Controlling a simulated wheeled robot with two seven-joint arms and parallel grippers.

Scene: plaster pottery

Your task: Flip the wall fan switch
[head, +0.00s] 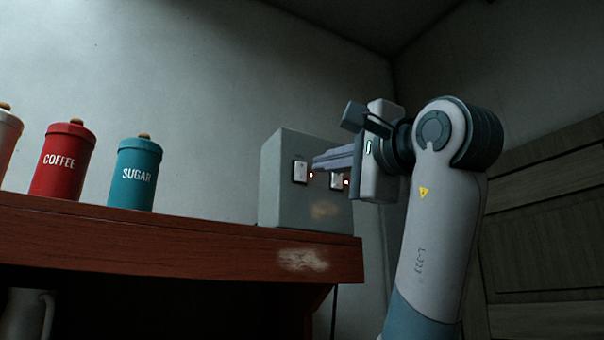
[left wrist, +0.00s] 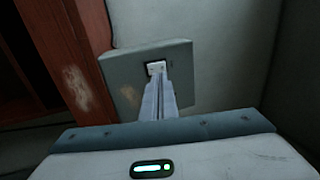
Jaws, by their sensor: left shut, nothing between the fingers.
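A grey switch box (head: 276,196) stands at the right end of the wooden shelf. Its front carries a left white switch (head: 300,171) and a right white switch (head: 336,181), each with a small red light beside it. No label shows which is the fan switch. My left gripper (head: 317,163) is shut and empty, its fingertips in front of the box, between the two switches in the head view. In the left wrist view the closed fingers (left wrist: 157,82) point at a white switch (left wrist: 156,66) and partly cover it; I cannot tell whether they touch. My right gripper is out of view.
The wooden shelf (head: 160,240) also holds a red coffee canister (head: 64,160), a teal sugar canister (head: 135,174) and a pale canister (head: 8,142) at the left edge. A white jug (head: 24,315) is below the shelf. A wall stands close behind the box.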

